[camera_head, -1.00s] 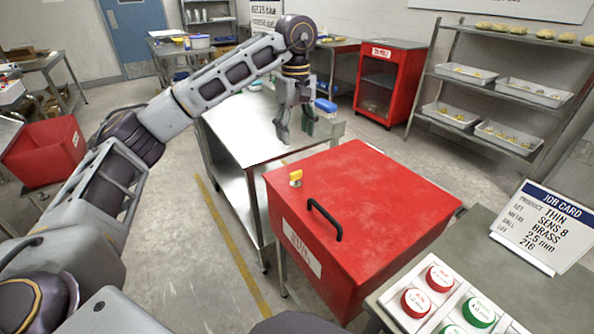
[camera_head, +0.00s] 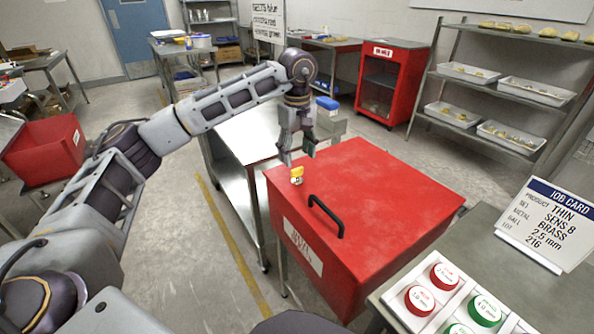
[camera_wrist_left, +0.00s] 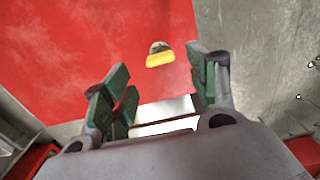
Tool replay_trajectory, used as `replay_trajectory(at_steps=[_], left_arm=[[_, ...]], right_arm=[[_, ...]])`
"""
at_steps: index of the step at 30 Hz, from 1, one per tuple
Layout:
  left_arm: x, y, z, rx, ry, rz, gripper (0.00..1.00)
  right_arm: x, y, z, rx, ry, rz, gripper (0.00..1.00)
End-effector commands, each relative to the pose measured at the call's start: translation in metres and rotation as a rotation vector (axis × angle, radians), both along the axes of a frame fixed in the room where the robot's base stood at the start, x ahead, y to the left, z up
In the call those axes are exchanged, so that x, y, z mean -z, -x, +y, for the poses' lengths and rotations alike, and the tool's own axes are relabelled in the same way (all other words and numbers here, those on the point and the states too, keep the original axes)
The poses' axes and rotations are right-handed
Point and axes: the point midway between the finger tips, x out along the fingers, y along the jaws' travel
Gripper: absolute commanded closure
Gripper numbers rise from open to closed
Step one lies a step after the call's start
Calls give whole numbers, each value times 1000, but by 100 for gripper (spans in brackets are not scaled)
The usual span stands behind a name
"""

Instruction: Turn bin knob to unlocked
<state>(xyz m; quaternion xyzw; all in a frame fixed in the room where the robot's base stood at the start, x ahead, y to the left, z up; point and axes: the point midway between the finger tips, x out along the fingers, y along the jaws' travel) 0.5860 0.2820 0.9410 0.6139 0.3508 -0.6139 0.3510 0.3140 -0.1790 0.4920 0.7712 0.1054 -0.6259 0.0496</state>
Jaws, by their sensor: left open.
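The red bin (camera_head: 370,205) stands in front of me with its lid shut. A small yellow knob (camera_head: 297,174) sits on the lid near its far left corner. A black handle (camera_head: 326,217) is fixed near the lid's left edge. My left gripper (camera_head: 299,158) points down just above and beyond the knob, open and apart from it. In the left wrist view the open green-padded fingers (camera_wrist_left: 160,95) have nothing between them, and the yellow knob (camera_wrist_left: 160,58) shows ahead of them on the red lid. My right gripper is not in view.
A steel table (camera_head: 240,140) stands behind the bin on the left. The lid around the knob is clear.

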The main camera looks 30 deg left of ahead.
Motion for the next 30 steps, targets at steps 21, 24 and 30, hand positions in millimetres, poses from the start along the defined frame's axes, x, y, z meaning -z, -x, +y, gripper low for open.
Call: replay_trajectory(at_steps=[21,24,30], left_arm=[[59,0,0,0,0,0,41],[59,0,0,0,0,0,41],[58,0,0,0,0,0,55]], right_arm=[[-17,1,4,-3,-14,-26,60],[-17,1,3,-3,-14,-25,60],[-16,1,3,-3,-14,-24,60]])
